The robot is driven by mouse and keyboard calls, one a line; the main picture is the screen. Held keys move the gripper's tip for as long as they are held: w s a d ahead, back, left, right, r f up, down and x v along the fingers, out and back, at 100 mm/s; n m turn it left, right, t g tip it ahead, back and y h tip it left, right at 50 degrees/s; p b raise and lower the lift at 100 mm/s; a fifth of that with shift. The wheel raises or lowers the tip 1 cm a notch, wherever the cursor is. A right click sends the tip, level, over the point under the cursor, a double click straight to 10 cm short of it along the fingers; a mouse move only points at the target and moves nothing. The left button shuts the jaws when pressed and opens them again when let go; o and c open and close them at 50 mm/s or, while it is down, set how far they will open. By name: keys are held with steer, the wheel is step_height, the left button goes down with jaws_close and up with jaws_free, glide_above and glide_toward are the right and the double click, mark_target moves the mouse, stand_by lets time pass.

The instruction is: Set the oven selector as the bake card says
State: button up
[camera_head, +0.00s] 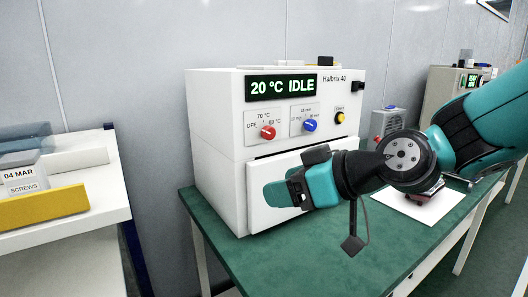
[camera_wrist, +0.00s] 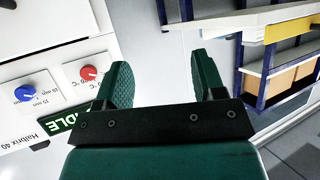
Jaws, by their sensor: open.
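The white oven (camera_head: 215,130) stands on the green bench, and its display (camera_head: 280,86) reads "20 °C IDLE". A red knob (camera_head: 267,132) has marks OFF, 70 °C and a third, blurred value; I cannot tell where it points. A blue knob (camera_head: 309,125) with minute marks is right of it. Both the red knob (camera_wrist: 88,73) and blue knob (camera_wrist: 24,92) show at left in the wrist view. My gripper (camera_head: 280,194) is open and empty, in front of the oven door below the knobs, apart from both knobs. I cannot make out a bake card.
A yellow start button (camera_head: 340,118) is right of the knobs. A white sheet (camera_head: 405,206) with a dark red object lies on the green bench (camera_head: 300,262).

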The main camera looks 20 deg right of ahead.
steer(key=w+d+r+m+t+h+b, duration=0.2)
steer(key=w+d+t+h, duration=0.1)
steer(key=w+d+t, duration=0.5)
steer(key=p, duration=0.8)
glide_toward(271, 134)
steer(key=x, duration=0.9)
steer(key=shift+w+a+r, duration=0.1)
steer(key=shift+w, duration=0.1)
steer(key=shift+w+a, duration=0.15)
steer(key=shift+w, duration=0.35)
steer(key=c, duration=0.9)
